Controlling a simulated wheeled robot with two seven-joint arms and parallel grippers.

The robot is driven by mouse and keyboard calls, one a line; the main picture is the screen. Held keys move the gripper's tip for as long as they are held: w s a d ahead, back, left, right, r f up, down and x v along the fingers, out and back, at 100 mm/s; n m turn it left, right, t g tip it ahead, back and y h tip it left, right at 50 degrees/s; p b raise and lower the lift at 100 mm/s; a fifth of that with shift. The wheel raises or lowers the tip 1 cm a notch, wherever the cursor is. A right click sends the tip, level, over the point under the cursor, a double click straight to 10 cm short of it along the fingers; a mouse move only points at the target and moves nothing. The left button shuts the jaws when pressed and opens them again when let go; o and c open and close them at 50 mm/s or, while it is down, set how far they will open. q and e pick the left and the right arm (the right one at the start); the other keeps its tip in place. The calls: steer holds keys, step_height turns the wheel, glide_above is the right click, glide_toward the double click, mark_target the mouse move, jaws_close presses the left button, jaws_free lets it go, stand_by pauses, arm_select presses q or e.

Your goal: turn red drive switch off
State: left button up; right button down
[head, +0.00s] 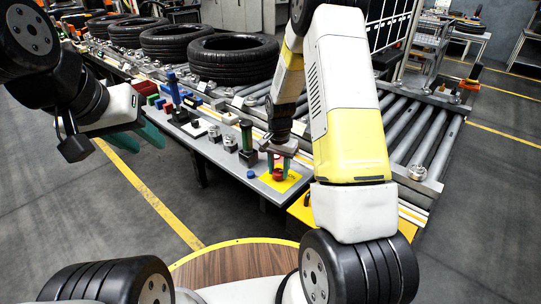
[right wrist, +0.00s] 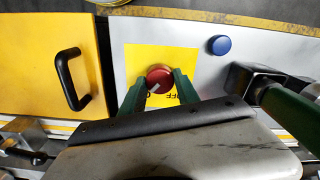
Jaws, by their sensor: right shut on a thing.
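The red drive switch (head: 278,174) is a round red knob on a yellow plate (head: 291,185), near the right end of the grey panel. In the right wrist view the red knob (right wrist: 159,74) sits between the two green fingers of my right gripper (right wrist: 160,80), which is shut on it. A pale mark shows at the knob's lower left, and upside-down lettering like "OFF" is partly hidden by a finger. In the head view my right gripper (head: 281,163) reaches down onto the switch. My left gripper (head: 135,139) hangs open and empty at the left, above the floor.
A blue button (right wrist: 219,45) and a green-handled lever (right wrist: 291,121) sit to the right of the switch in the wrist view. A yellow panel with a black handle (right wrist: 68,80) is at the left. Behind are conveyor rollers (head: 420,125) and several tyres (head: 233,58).

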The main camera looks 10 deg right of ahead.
steer(key=n, duration=0.8)
steer(key=shift+n, duration=0.4)
steer(key=n, duration=0.4)
steer(key=shift+n, duration=2)
steer(key=c, duration=0.9)
jaws_free()
steer(key=shift+r, duration=0.1)
